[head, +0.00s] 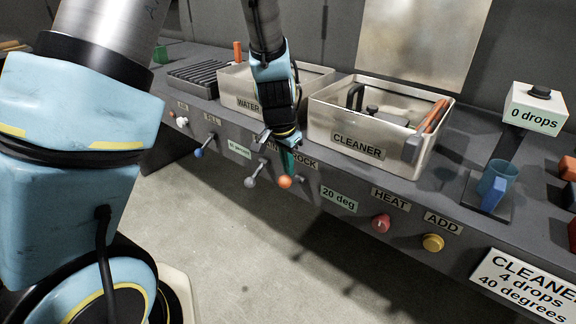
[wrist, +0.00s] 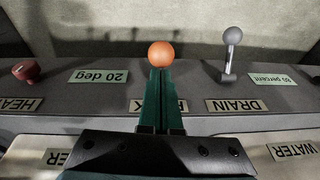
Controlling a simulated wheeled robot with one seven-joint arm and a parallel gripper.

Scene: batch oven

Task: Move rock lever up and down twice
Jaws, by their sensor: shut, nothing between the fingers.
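The rock lever has an orange ball knob (head: 285,182), seen below the ROCK label on the bench front. In the wrist view the same orange knob (wrist: 161,54) is at the upper middle. My gripper (head: 287,160) is shut and empty, pointing down at the knob. In the wrist view its green fingers (wrist: 160,85) are together, and their tips meet the lower edge of the knob in the picture. I cannot tell whether they touch it. The lever's shaft and most of the ROCK label are hidden behind the fingers in the wrist view.
The grey drain lever (head: 252,177) is just left of the rock lever. A red HEAT knob (head: 381,223) and a yellow ADD knob (head: 433,242) are to the right. The CLEANER tank (head: 350,149) and WATER tank (head: 235,92) stand above. The floor in front is clear.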

